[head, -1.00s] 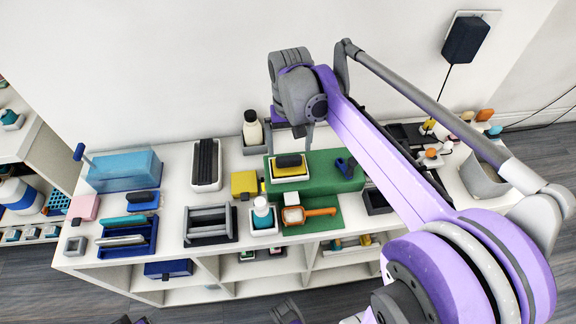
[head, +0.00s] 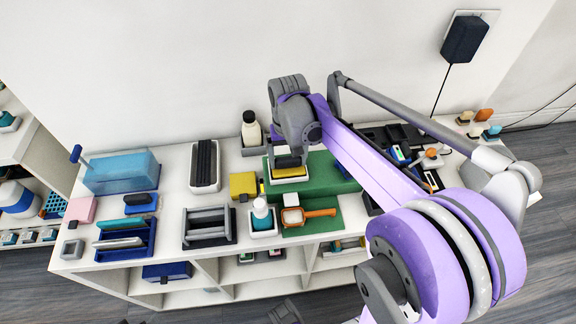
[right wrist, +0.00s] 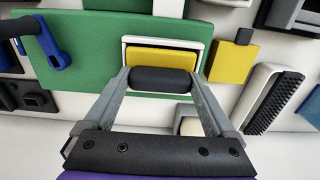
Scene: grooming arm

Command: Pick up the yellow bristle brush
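The yellow bristle brush (head: 289,161) has a dark, rounded handle over a yellow body. It sits in a white tray on a green block (head: 322,172). In the right wrist view the brush (right wrist: 163,59) lies straight ahead. Its dark handle (right wrist: 162,80) is between the fingertips of my right gripper (right wrist: 162,77). The fingers are spread, one close to each end of the handle; I cannot tell whether they touch it. In the head view my right gripper (head: 291,146) is just above the brush and covers part of it. My left gripper does not show clearly.
Beside the brush are a yellow block (head: 243,184), a dark bristled item in a white tray (head: 205,166), a bottle (head: 251,130), a white bottle with a teal base (head: 262,215) and an orange-handled brush (head: 308,214). The wall is close behind. The shelf is crowded.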

